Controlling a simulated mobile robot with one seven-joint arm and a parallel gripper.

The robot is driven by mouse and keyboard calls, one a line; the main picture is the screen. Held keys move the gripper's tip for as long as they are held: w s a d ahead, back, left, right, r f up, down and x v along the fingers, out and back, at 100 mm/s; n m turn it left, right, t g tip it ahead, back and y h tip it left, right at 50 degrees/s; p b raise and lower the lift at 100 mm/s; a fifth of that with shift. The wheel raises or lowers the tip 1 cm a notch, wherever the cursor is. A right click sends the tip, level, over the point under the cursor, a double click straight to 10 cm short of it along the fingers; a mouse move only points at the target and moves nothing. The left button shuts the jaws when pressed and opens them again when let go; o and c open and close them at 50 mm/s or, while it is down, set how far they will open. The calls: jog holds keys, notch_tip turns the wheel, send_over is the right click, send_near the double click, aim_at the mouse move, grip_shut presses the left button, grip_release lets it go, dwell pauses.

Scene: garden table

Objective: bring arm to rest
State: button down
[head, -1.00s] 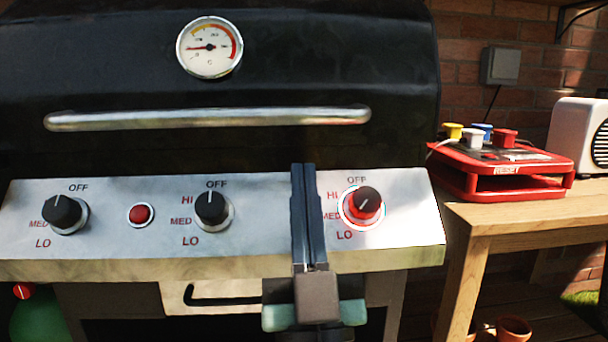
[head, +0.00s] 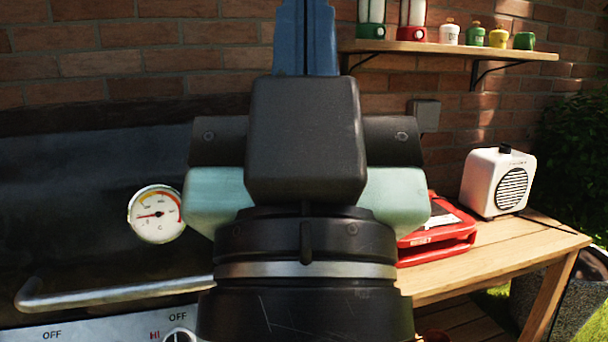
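My gripper (head: 306,12) points upward in the middle of the head view, very near the camera. Its two blue fingers lie side by side with only a thin dark seam between them, and nothing shows held in them. The finger ends reach the top edge of the picture. My arm hides part of the black grill (head: 70,200) and its control panel (head: 85,332).
The grill's handle (head: 120,297) and dial (head: 156,214) show at left. At right, a wooden table (head: 500,255) bears a red device (head: 440,240) and a white radio (head: 498,182). A wall shelf (head: 450,50) holds lanterns and small canisters.

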notch_tip(320, 180, up, 28)
jog(key=p, duration=2.5)
jog(key=shift+p, duration=0.4)
jog(key=shift+a, duration=0.1)
